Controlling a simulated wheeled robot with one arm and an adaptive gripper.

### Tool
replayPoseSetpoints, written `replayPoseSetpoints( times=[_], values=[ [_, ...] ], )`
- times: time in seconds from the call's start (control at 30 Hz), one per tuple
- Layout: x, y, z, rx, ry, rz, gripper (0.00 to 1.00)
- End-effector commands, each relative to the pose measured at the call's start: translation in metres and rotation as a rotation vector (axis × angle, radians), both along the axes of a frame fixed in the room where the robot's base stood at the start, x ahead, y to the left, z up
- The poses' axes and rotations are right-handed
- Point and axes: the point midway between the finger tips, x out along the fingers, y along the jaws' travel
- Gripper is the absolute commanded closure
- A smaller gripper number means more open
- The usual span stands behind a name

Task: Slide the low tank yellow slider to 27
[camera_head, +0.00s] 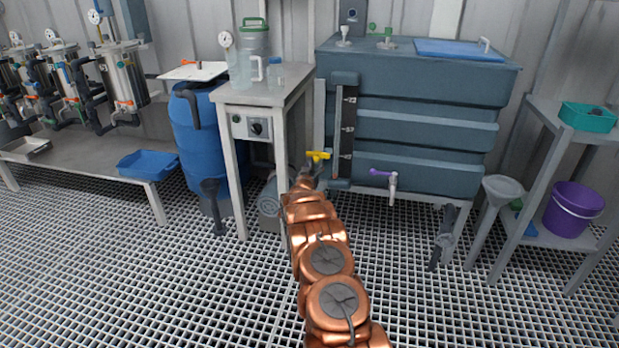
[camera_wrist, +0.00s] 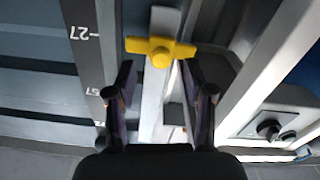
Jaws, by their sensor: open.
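The yellow slider (camera_head: 318,155) is at the front left of the grey-blue low tank (camera_head: 420,150), near the lower end of a pale upright rail. In the wrist view the slider (camera_wrist: 160,52) is a yellow cross-bar with a round knob, on the rail just beyond my fingertips. My gripper (camera_wrist: 158,78) is open, its two dark fingers apart on either side of the rail, with nothing held. In the head view my gripper (camera_head: 308,175) is just below the slider. A dark scale strip (camera_wrist: 88,45) runs beside the rail; its 27 mark appears upside down, close to the slider's level but slightly offset.
A grey table (camera_head: 265,93) with a switch box (camera_head: 252,127) stands close on the left. A purple-handled valve (camera_head: 388,175) projects from the tank front to the right. Open grating floor (camera_head: 180,290) lies in front.

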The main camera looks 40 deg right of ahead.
Motion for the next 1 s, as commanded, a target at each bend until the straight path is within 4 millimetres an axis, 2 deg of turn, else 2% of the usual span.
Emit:
replayPoseSetpoints(
  times=[0.6,1.0],
  values=[
    [-0.030,0.044,-0.002,0.002,0.004,0.001,0.47],
    [-0.039,0.057,-0.002,0.002,0.003,0.002,0.47]
  ],
)
